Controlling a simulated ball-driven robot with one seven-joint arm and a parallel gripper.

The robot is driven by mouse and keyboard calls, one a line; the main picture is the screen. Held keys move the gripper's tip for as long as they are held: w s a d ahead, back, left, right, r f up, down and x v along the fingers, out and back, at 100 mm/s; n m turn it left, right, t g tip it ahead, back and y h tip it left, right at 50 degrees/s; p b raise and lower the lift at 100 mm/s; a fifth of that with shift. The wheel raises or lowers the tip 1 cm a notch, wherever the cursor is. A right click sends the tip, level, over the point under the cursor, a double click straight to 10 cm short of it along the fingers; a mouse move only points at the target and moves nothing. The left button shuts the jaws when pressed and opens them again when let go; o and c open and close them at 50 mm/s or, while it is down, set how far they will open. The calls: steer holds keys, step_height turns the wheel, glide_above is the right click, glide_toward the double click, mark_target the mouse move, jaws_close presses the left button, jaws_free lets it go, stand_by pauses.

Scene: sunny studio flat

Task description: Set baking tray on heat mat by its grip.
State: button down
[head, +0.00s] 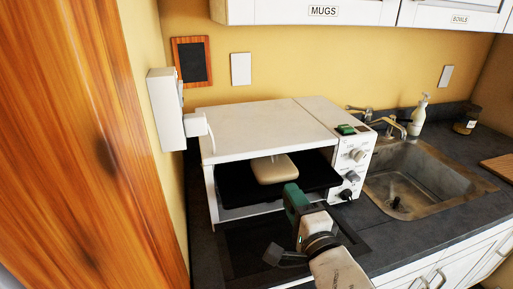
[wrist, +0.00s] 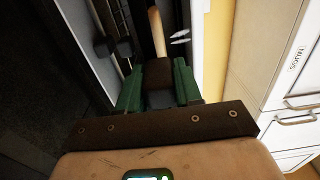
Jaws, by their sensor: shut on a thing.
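The black baking tray (head: 238,186) sits level inside the open oven, with a pale beige block (head: 274,168) on it. In the wrist view, the beige block (wrist: 155,30) shows edge-on beyond my fingers. My gripper (head: 292,194) is at the tray's front right, at the oven mouth. In the wrist view, the green fingers of my gripper (wrist: 158,85) are shut on a dark brown grip (wrist: 157,72). A dark flat panel (head: 240,246) lies in front of the oven. I cannot tell whether it is the heat mat or the lowered oven door.
The white oven (head: 265,125) encloses the tray, with knobs (head: 357,155) on its right panel. A sink (head: 415,180) lies to the right, and a wooden panel (head: 95,140) stands close on the left.

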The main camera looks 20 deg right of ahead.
steer(key=shift+s, duration=0.1)
steer(key=shift+s+b, duration=2.2)
steer(key=shift+s, duration=2.7)
steer(key=shift+s+p, duration=0.5)
steer(key=shift+s, duration=1)
steer(key=s+r+p, duration=0.4)
steer(key=r+p, duration=0.1)
steer(key=p, duration=0.2)
steer(key=shift+p, duration=0.35)
